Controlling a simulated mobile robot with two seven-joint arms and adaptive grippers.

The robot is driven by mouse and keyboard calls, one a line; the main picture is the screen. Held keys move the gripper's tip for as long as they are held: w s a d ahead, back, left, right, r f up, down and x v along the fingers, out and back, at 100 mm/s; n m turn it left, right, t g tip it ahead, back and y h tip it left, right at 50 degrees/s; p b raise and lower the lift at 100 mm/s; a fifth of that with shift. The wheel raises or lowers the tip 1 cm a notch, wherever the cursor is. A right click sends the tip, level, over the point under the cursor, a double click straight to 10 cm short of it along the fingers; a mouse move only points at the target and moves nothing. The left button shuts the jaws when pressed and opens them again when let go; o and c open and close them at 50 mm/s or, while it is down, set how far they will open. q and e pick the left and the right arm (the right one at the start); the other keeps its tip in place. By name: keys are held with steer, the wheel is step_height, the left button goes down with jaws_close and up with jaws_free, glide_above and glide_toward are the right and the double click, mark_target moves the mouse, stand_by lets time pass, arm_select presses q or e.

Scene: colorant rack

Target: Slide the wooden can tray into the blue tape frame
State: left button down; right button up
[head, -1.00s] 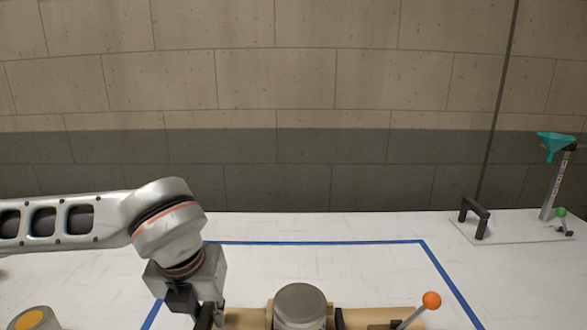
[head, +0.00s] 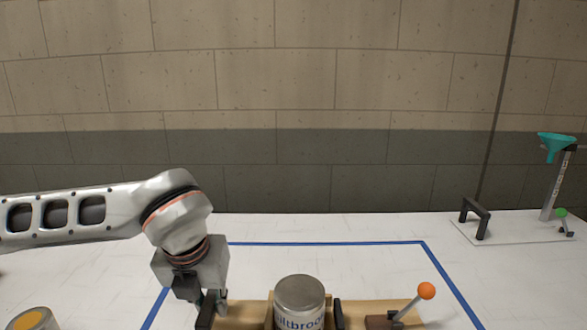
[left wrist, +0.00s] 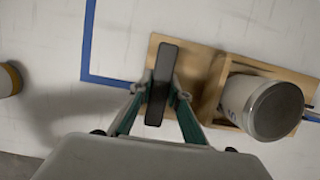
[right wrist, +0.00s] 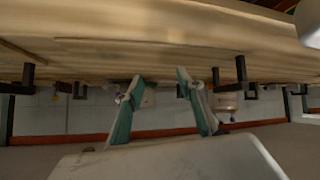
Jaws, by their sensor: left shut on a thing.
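The wooden can tray (head: 245,311) is at the bottom of the head view, carrying a grey-lidded can (head: 300,295). It also shows in the left wrist view (left wrist: 192,60). The blue tape frame (head: 330,243) lies on the white table; its far side and parts of both sides show in the head view. In the left wrist view, a tape corner (left wrist: 86,76) is left of the tray, and one tape line runs under the tray. My left gripper (head: 210,308) is shut on the tray's black left handle (left wrist: 161,84). My right gripper (right wrist: 157,85) is open and empty, below a wooden surface.
An orange-knobbed lever (head: 426,291) stands at the tray's right end. A yellow-topped can (head: 33,318) is at the front left. A stand with a teal funnel (head: 556,146) and a black handle (head: 475,217) are at the back right. The frame's far area is clear.

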arm_select(q)
steer(key=shift+w, duration=3.35)
steer(key=shift+w+b, duration=0.3)
steer(key=shift+w, duration=3.35)
steer(key=c, duration=1.8)
jaws_free()
steer(key=shift+c, duration=0.2)
